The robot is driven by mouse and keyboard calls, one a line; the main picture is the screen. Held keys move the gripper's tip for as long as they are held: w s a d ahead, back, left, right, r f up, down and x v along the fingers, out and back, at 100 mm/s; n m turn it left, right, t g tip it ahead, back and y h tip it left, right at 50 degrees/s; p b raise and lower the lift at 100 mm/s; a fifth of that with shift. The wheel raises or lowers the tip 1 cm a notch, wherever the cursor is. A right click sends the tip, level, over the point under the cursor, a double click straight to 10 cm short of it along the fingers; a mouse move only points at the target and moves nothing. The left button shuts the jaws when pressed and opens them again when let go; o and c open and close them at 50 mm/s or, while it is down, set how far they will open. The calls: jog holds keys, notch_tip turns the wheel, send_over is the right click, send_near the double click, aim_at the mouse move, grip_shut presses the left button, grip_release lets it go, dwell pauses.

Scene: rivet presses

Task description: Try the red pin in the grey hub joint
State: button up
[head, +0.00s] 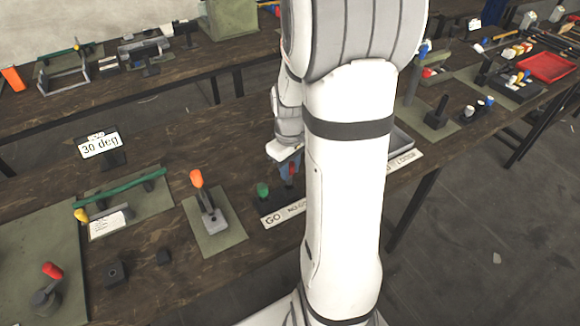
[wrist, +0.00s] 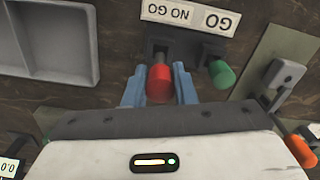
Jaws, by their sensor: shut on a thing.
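The red pin (wrist: 159,84) shows its round red handle between the two blue fingers of my gripper (wrist: 158,90) in the wrist view. My gripper is shut on it, at the NO GO side of the dark gauge stand (wrist: 195,52). In the head view the red handle (head: 291,169) shows just left of my arm. A grey joint (wrist: 286,78) with a small hole, apparently the grey hub joint, lies to the right on a green mat; it also shows in the head view (head: 212,216) with an orange handle (head: 197,180).
The green-handled pin (wrist: 221,75) stands beside the red one. A grey tray (wrist: 50,40) is at the wrist view's left. A "30 deg" sign (head: 100,146), a green bar (head: 120,187) and a red-handled clamp (head: 50,275) stand left of the joint.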

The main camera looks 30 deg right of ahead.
aim_at(290, 184)
jog(key=shift+f+b, duration=1.6)
jog(key=shift+f, duration=0.45)
jog(key=o, duration=1.1)
jog(key=shift+r, duration=0.1)
jog(key=shift+r, duration=0.1)
notch_tip(290, 184, up, 8)
jog(key=shift+f, duration=0.2)
jog(key=s+a+r+m+t, duration=0.1)
jog(key=s+a+r, duration=0.1)
jog(key=s+a, duration=0.2)
jog(key=s+a+r+m+t, duration=0.1)
jog(key=s+a+r, duration=0.1)
jog(key=s+a, duration=0.2)
jog(key=s+a+r+m, duration=0.1)
jog(key=s+a+r, duration=0.1)
jog(key=s+a, duration=0.2)
jog(key=shift+a+t, duration=0.4)
jog(key=shift+a, duration=0.05)
